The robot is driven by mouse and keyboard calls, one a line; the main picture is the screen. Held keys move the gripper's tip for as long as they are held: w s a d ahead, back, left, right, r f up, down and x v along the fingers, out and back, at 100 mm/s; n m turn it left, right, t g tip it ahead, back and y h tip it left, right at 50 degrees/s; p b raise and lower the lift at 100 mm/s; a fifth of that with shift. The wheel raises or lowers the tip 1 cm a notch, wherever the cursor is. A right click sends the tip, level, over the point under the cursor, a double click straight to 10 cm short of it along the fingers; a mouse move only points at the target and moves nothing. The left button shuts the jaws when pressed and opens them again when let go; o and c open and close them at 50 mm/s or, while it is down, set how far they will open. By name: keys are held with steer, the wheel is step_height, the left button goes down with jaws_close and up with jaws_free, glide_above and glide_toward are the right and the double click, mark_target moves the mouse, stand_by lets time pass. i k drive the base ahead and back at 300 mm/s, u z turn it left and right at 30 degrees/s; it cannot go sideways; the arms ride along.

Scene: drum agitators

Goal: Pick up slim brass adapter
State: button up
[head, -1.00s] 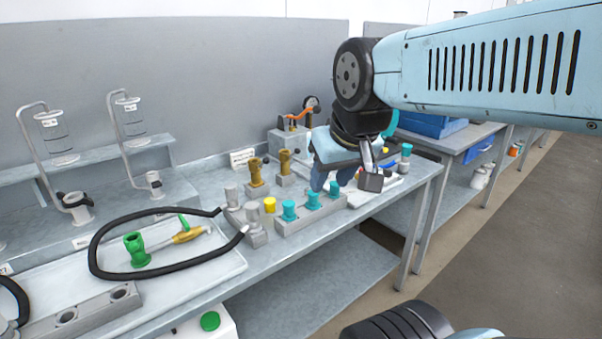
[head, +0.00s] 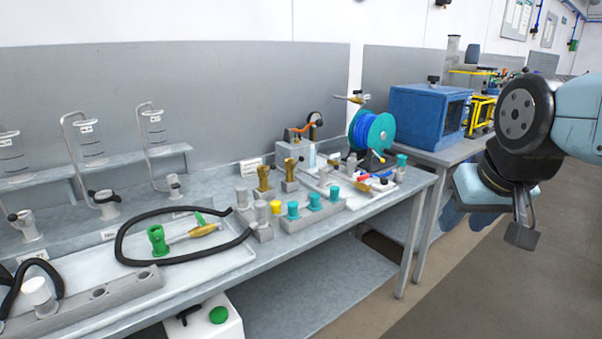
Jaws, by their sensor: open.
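Two brass adapters stand upright in grey blocks toward the back of the bench, in the head view. One brass adapter (head: 263,178) is on the left and the other brass adapter (head: 290,169) is just to its right. They are small here, and I cannot tell for sure which is the slim one. My gripper (head: 522,232) is at the right, over the aisle floor and well away from both adapters. It is open, with nothing seen in it; one finger shows clearly and the rest is partly hidden.
A grey block with teal fittings (head: 293,210) and a yellow cap (head: 276,207) stand in front of the adapters. A black hose (head: 120,240) loops around a green fitting (head: 157,240) on a white tray. A teal reel (head: 372,131) and blue box (head: 428,110) stand behind.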

mark_target(288, 163)
steer(key=i, duration=1.7)
steer(key=u, duration=0.9)
steer(key=k, duration=0.9)
steer(key=u, duration=0.1)
steer(key=i, duration=0.95)
steer(key=z, duration=0.05)
